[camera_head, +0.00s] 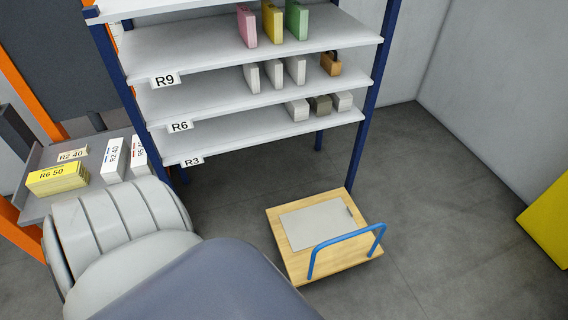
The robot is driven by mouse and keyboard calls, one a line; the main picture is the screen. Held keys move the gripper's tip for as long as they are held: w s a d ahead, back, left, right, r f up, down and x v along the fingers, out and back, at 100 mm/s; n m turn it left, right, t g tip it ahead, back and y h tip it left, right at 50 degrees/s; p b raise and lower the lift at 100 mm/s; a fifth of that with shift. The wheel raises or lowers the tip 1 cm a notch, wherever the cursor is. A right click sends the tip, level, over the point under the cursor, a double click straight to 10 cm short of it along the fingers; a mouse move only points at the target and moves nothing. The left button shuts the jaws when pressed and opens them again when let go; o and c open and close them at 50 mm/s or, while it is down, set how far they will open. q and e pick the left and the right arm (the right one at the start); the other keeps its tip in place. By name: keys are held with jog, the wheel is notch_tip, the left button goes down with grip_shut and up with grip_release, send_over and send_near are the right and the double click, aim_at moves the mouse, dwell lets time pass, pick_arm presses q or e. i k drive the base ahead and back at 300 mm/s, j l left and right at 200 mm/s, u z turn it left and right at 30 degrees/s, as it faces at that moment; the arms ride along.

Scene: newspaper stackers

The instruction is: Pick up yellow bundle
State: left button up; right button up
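A yellow bundle (57,179) labelled "R6 50" lies on a grey table (37,208) at the left edge of the view. Its near left part sits close to the table's front edge. A smaller cream bundle (72,155) labelled "R2 40" lies just behind it. A white bundle (114,158) labelled "R2 40" stands to its right, with another white and red bundle (138,153) beside that. A large grey and white arm part of mine fills the lower left and hides the table's right front. Neither gripper shows.
A shelf rack with blue posts (365,110) stands at the back, with labels R9, R6 and R3 and several binders and boxes. A wooden cart (286,246) with a blue handle (345,240) stands on the floor. A yellow panel (548,222) is at the right. Floor around the cart is clear.

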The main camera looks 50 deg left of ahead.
aim_at(72, 175)
jog(key=u, duration=3.25)
